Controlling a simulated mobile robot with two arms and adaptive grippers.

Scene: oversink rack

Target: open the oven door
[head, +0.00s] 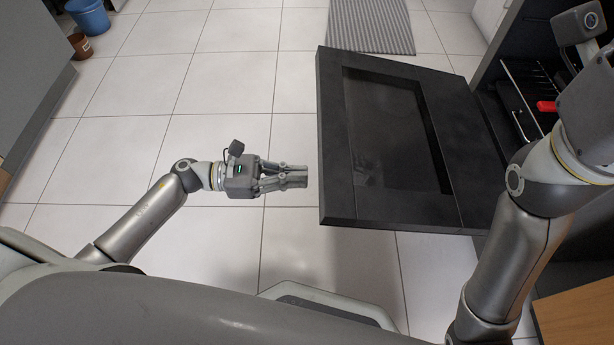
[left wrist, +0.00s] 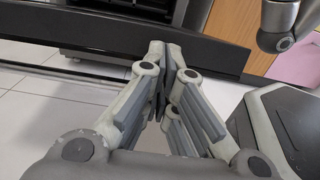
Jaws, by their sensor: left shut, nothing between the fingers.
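The oven door (head: 385,145) is a black panel with a dark glass window. In the head view it is swung down and lies about flat, reaching out from the oven opening (head: 520,90) at the right. My left gripper (head: 305,177) is shut and empty, just left of the door's outer edge and apart from it in the picture. In the left wrist view the gripper (left wrist: 163,50) is shut in front of a dark bar (left wrist: 100,38), likely the door's edge. My right arm stands at the right over the oven side; its fingers are out of view.
A grey striped mat (head: 370,25) lies on the tiled floor beyond the door. A blue bucket (head: 88,16) and a brown pot (head: 80,45) stand at the far left. A red item (head: 546,106) shows by the oven. The floor around my left gripper is clear.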

